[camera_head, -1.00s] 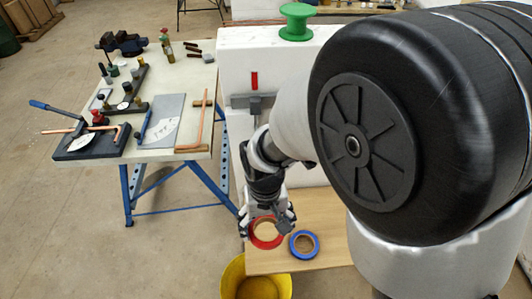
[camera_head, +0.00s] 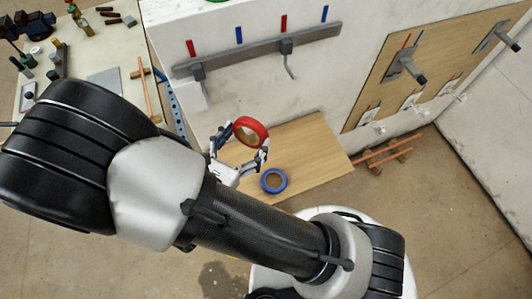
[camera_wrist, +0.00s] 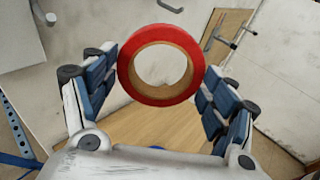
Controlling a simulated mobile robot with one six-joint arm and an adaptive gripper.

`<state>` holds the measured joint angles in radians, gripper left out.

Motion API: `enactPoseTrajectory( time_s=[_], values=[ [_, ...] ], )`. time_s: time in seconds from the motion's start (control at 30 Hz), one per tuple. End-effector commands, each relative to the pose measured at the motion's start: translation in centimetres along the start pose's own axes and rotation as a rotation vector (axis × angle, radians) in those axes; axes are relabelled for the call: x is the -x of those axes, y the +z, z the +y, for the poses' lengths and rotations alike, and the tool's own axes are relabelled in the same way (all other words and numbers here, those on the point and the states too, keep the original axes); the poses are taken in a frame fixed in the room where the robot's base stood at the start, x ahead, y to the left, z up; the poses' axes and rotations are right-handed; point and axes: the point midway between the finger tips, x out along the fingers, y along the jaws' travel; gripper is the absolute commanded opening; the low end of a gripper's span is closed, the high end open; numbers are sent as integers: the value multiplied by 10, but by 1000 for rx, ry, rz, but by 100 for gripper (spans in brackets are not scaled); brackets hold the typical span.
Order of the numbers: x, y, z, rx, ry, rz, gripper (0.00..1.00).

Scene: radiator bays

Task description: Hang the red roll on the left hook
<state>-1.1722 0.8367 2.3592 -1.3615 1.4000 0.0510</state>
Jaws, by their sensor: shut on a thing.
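The red roll (camera_head: 262,131) is held upright on edge above the wooden board, its hole facing roughly along the gripper. My gripper (camera_head: 240,146) is shut on it, one finger on each side. In the wrist view the red roll (camera_wrist: 160,97) sits between the blue-padded fingers, with a light inner core and an open hole. The left hook (camera_head: 200,76) is on the grey wall rail (camera_head: 250,55), beyond and left of the roll and apart from it. A red mark (camera_head: 190,47) is above that hook.
The right hook (camera_head: 288,58) is on the same rail. A blue roll (camera_head: 273,181) lies on the wooden board (camera_head: 315,150) below. A panel (camera_head: 400,75) with more hooks is on the wall to the right. A workbench (camera_head: 95,60) stands at the left.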

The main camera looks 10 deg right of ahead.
Motion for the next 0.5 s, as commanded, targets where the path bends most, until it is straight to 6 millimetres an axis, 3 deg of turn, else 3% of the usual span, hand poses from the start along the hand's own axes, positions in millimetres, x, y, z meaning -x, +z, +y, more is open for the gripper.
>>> enactPoseTrajectory(
  time_s=[0.1, 0.2, 0.5],
  values=[
    [18, 9, 28, 28, 190, -92, 54],
    [28, 11, 42, 29, 282, -133, 54],
    [33, 11, 56, 24, 347, -159, 54]
  ],
)
